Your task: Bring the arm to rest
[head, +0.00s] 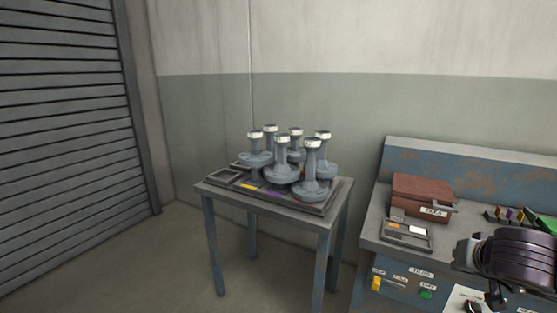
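A dark, ribbed, rounded part (520,254), which looks like part of my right arm, comes in at the right edge over the console. A small grey piece shows at its left end. I cannot make out two separate fingertips there, so whether my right gripper is open or shut does not show. No held object can be made out. My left arm and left gripper are not in view.
A small grey table (328,224) bears a tray (226,178) with several grey flanged shells (312,172) standing upright. A blue-grey console (470,160) at the right carries a brown box (424,192) and a small framed panel (406,233). A shutter (65,140) is at left.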

